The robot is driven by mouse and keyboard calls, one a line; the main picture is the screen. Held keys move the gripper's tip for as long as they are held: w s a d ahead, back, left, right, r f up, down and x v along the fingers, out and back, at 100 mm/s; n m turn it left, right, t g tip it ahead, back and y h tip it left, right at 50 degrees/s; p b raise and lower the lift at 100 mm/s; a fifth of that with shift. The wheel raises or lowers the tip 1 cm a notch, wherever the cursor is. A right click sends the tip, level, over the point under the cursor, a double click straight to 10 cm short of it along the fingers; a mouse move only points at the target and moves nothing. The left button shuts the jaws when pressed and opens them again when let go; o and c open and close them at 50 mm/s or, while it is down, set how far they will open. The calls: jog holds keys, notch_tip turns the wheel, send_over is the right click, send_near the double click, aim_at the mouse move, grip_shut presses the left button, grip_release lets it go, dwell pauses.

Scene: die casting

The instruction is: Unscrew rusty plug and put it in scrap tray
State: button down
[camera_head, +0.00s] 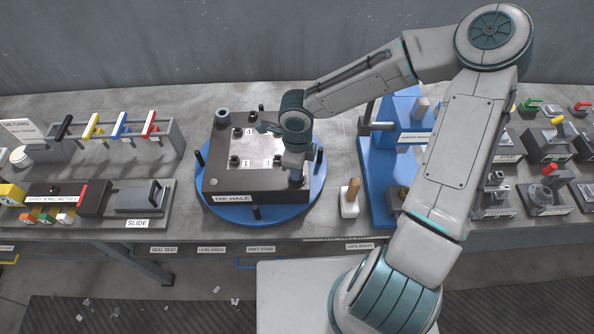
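The die half (225,184) is a dark block with a pale plate on top, resting on a round blue base (280,213). Several dark plugs or bolts stand on it, one at the front left of the pale plate (234,161). I cannot tell by colour which plug is rusty. I cannot make out a scrap tray.
Left stand a rack of coloured handles (122,130) and a slide fixture (143,199). A wooden-handled tool in a white holder (350,198) and a blue stand (378,160) are right of the die half. My arm hides part of the right bench with its several small fixtures.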

jog(key=c, duration=1.1)
grip_release()
jog(key=shift+r, duration=4.55)
jog(key=shift+c, duration=0.5)
